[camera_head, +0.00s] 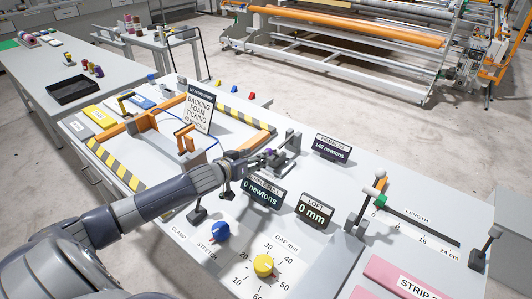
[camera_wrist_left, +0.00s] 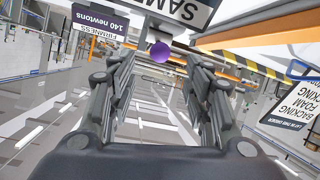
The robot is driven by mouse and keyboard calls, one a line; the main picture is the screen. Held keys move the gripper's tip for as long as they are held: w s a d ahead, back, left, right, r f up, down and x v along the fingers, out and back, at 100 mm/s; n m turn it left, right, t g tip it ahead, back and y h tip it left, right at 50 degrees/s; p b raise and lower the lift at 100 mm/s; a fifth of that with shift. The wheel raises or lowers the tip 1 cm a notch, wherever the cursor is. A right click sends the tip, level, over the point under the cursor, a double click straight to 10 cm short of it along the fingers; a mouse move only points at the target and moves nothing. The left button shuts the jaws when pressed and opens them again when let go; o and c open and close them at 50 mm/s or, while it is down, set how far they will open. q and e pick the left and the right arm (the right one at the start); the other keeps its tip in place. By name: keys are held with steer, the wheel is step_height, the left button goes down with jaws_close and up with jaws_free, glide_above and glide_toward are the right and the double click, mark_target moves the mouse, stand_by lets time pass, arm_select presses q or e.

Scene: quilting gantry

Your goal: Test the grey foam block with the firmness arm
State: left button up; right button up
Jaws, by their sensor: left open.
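My left gripper (camera_head: 262,158) is at the middle of the bench, beside a small grey fixture (camera_head: 292,143) behind the firmness display. In the left wrist view its two fingers (camera_wrist_left: 160,68) are apart, with nothing held between them. A purple ball-shaped knob (camera_wrist_left: 160,52) shows between the fingertips and seems just beyond them; I cannot tell if they touch it. The firmness display (camera_head: 332,148) reads 140 newtons. The firmness arm is partly hidden by my gripper. I cannot make out the grey foam block for certain. My right gripper is not in view.
The sample pull display (camera_head: 262,193) reads 0 newtons and the loft display (camera_head: 314,211) reads 0 mm. An orange frame (camera_head: 150,122) and an order sign (camera_head: 198,113) stand to the left. Blue (camera_head: 221,231) and yellow (camera_head: 263,265) dials sit at the front.

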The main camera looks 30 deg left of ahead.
arm_select(q)
steer(key=x, duration=0.7)
steer(key=shift+w+f+p, duration=0.15)
steer(key=shift+w+p, duration=0.1)
steer(key=shift+p, duration=0.15)
steer(key=shift+w, duration=0.1)
jaws_close()
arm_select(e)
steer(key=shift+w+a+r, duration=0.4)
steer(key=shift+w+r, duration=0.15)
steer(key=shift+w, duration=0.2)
